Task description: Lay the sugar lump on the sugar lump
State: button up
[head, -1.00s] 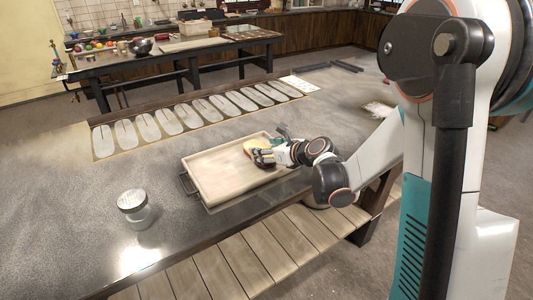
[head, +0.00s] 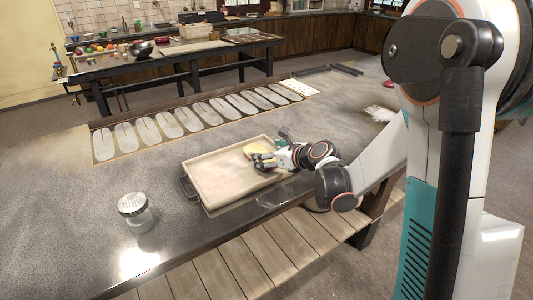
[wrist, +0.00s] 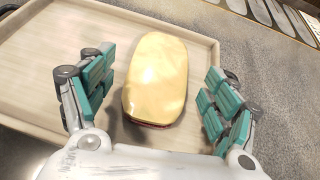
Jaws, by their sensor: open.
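A pale yellow, oblong sugar lump (wrist: 157,75) with rounded ends lies flat on the light wooden tray (head: 215,182), near its far right corner. The yellow lump also shows in the head view (head: 256,149), partly behind my fingers. A thin red edge (wrist: 148,124) shows under its near end in the wrist view. It looks like a second lump beneath, almost fully covered. My gripper (wrist: 156,92) is open, with one teal-padded finger on each side of the yellow lump and a visible gap on both sides. In the head view my gripper (head: 263,161) is low over the tray.
The tray has dark metal handles and sits on the grey worktop (head: 70,190) by its front edge. A glass jar with a metal lid (head: 134,212) stands to its left. A row of pale oval moulds (head: 195,115) lies behind. Most of the tray is bare.

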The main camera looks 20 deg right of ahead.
jog(key=p+v, duration=0.2)
jog(key=v, duration=0.9)
jog(key=shift+p, duration=0.4)
